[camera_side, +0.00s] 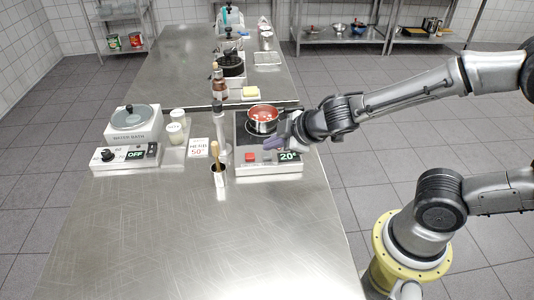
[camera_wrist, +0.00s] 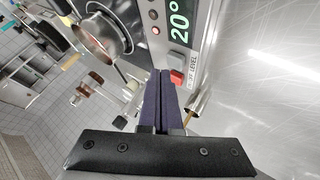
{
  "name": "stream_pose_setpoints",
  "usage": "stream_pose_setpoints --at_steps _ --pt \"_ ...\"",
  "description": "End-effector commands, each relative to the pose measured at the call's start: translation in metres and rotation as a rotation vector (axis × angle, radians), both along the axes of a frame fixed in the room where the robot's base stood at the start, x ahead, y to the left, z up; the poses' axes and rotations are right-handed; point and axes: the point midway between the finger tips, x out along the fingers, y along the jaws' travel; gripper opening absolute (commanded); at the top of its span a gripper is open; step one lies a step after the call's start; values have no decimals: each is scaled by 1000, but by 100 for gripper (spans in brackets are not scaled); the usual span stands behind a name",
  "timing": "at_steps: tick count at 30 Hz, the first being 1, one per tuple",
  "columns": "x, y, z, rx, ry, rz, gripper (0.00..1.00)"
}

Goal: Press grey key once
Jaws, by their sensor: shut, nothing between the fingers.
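The control panel (camera_side: 240,168) is the front strip of a hot-plate unit, with a red key (camera_side: 250,156) and a display (camera_side: 289,156) reading 20°. In the wrist view, the red key (camera_wrist: 177,76) lies just right of my fingertips, and the display (camera_wrist: 180,22) is above. A small greyish patch (camera_wrist: 176,59) beside the red key may be the grey key; I cannot tell for sure. My gripper (camera_side: 270,144) is shut and empty, over the panel in the side view. Its dark fingers (camera_wrist: 160,73) are together. I cannot tell whether they touch the panel.
A red pot (camera_side: 262,119) stands on the hot plate behind the panel. A pale upright bottle-like object (camera_side: 222,138) and a cup with a wooden-handled tool (camera_side: 218,172) stand left of it. A water bath (camera_side: 133,122) is further left. The front of the steel table (camera_side: 200,245) is clear.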

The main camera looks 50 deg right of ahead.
Motion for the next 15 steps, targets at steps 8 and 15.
stream_pose_setpoints --at_steps 8,15 --pt "0 0 1 1 1 -1 0" --pt "0 0 11 0 -1 0 0"
